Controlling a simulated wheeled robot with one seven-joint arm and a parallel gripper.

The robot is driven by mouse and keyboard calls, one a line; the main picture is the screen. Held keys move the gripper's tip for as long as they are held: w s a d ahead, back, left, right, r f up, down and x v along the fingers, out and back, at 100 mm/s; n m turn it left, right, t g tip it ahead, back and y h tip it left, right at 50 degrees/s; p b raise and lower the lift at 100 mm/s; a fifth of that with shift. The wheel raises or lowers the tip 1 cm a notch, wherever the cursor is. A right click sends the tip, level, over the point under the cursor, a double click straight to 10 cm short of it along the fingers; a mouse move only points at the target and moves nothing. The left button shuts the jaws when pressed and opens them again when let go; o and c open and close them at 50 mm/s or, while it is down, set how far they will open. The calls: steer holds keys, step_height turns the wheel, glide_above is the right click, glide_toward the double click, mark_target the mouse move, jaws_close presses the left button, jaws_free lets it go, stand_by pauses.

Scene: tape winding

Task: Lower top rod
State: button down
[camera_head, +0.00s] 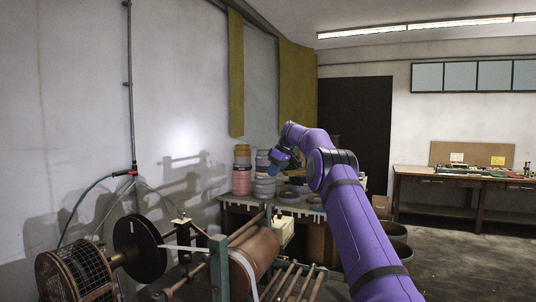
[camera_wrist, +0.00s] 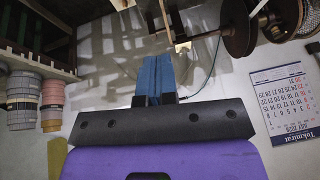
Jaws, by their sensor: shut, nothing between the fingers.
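The winding machine (camera_head: 219,268) stands at the lower left in the head view. A thin rod (camera_head: 246,228) runs along its top, above a copper-brown roller (camera_head: 258,252); I take it to be the top rod. My gripper (camera_head: 279,158) is held well above and behind the machine, apart from the rod. In the wrist view its blue fingers (camera_wrist: 154,76) are together and hold nothing. Part of the machine shows at the top edge of that view, with a dark disc (camera_wrist: 238,30).
Tape rolls (camera_head: 242,172) stand on a table (camera_head: 230,206) behind the machine. A wire-cage reel (camera_head: 76,276) and dark disc (camera_head: 139,249) are at its left. A workbench (camera_head: 450,184) stands at the far right. A calendar (camera_wrist: 287,103) hangs on the wall. Open floor lies at right.

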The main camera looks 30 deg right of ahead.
step_height(320, 180, down, 15)
steer(key=w+d+y, duration=0.1)
steer(key=d, duration=0.1)
steer(key=shift+w+d+f+g, duration=0.15)
steer(key=shift+d+g, duration=0.15)
steer(key=shift+g, duration=0.1)
stand_by(0.3)
steer(key=v, duration=1.2)
steer(key=shift+w+a+r, duration=0.15)
steer(key=shift+r, duration=0.35)
